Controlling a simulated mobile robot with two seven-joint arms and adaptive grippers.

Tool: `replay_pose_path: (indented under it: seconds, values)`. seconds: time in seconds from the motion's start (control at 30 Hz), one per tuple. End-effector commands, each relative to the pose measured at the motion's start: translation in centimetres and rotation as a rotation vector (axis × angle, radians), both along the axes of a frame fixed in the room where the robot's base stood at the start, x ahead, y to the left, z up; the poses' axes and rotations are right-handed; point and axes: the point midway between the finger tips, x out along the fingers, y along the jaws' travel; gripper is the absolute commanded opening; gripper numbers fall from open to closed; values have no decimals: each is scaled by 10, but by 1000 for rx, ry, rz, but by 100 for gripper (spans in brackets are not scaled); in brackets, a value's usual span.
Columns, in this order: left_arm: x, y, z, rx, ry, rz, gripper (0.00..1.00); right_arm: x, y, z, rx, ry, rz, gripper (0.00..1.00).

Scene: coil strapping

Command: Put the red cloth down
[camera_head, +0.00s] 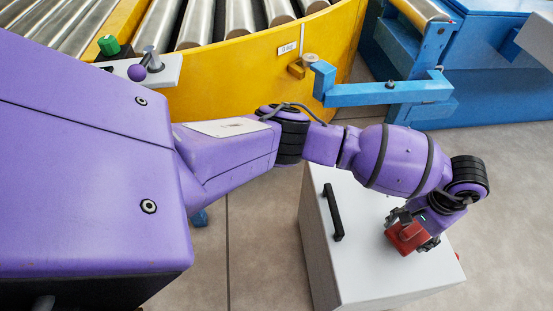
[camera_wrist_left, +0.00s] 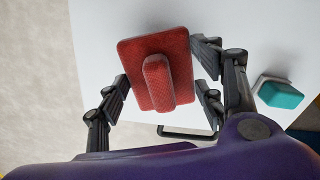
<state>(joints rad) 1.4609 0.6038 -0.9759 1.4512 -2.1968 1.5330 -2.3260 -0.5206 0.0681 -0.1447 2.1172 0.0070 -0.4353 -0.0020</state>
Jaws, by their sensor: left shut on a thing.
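The red cloth (camera_head: 405,236) is a red, block-like pad with a raised ridge. It also shows in the left wrist view (camera_wrist_left: 158,80), between the dark fingers. My left gripper (camera_head: 414,228) is shut on it over the white box top (camera_head: 370,245). The fingers sit on either side of the pad. The cloth is at or just above the white surface; I cannot tell whether it touches. My right gripper is out of both views.
A teal block on a white base (camera_wrist_left: 280,94) lies beside the gripper in the wrist view. The white box has a black handle (camera_head: 333,212). A yellow roller conveyor (camera_head: 240,85) and a blue frame (camera_head: 390,93) stand behind. The box top around the cloth looks mostly clear.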

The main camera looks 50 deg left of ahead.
Motion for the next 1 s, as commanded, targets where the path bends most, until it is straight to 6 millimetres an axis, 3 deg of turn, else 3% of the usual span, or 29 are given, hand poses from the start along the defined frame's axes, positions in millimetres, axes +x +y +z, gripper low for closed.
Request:
replay_pose_path:
  seconds: [0.13,0.37,0.4,0.53,0.87,1.0]
  values:
    - [-4,0,-27,0,10,3,33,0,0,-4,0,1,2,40]
    - [-3,1,-32,2,5,1,34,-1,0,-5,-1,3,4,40]
    - [-3,1,-32,2,6,1,63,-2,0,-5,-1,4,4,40]
    - [-2,1,-32,2,5,1,80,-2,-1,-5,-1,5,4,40]
    - [-1,0,-30,1,2,0,81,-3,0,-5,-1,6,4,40]
    - [1,0,-18,0,-3,0,81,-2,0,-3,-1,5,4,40]
